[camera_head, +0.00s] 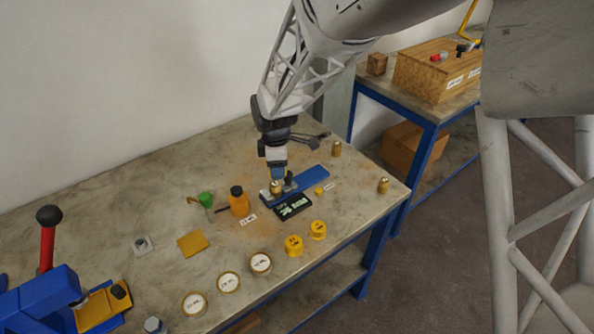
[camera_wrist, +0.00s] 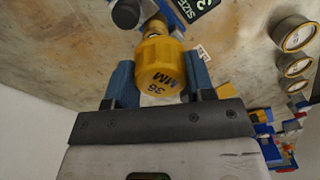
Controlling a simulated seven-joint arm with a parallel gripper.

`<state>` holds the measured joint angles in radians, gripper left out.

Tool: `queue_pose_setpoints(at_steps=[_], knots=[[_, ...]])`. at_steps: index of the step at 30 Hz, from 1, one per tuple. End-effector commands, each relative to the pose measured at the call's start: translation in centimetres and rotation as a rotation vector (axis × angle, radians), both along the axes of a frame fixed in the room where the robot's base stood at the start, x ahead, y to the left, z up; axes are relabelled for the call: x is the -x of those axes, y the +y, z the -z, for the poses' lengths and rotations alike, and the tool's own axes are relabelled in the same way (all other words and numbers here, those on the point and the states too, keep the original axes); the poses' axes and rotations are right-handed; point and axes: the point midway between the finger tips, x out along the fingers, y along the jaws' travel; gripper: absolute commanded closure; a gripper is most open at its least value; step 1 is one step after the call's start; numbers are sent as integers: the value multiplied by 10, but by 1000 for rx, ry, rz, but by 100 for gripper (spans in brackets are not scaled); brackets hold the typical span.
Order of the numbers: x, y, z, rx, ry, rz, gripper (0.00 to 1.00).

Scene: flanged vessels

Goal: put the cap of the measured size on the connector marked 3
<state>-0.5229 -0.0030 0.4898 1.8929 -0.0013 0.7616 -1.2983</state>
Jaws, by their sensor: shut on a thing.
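In the wrist view, a yellow cap (camera_wrist: 160,66) with black lettering that looks like "36 MM" is between the two blue fingers of my gripper (camera_wrist: 158,78), which is shut on it. In the head view, my gripper (camera_head: 277,178) is low over a blue plate (camera_head: 312,180), with the yellow-brass piece (camera_head: 276,188) at its tips. A black size display (camera_head: 292,206) with light digits lies in front; its digits are hard to read. Two more yellow caps (camera_head: 293,245) (camera_head: 318,229) sit near the table's front edge. I cannot make out a connector marked 3.
Three round labelled containers (camera_head: 228,282) line the front edge. An orange bottle (camera_head: 239,202) and a green-topped item (camera_head: 206,200) stand left of my gripper. Brass fittings (camera_head: 336,149) (camera_head: 383,185) stand to the right. A blue device (camera_head: 45,290) with a red lever is far left.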

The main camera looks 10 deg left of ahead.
Motion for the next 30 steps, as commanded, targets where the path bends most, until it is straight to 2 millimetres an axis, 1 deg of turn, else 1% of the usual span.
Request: queue_pose_setpoints(at_steps=[1, 3, 6, 20, 30], knots=[[-3, 5, -1, 0, 0, -5, 73], [-5, 9, -1, 0, 0, -8, 73], [-6, 12, -2, 0, 0, -11, 73], [-6, 12, -1, 0, -1, -12, 73], [-6, 12, 9, 0, -1, -12, 73]])
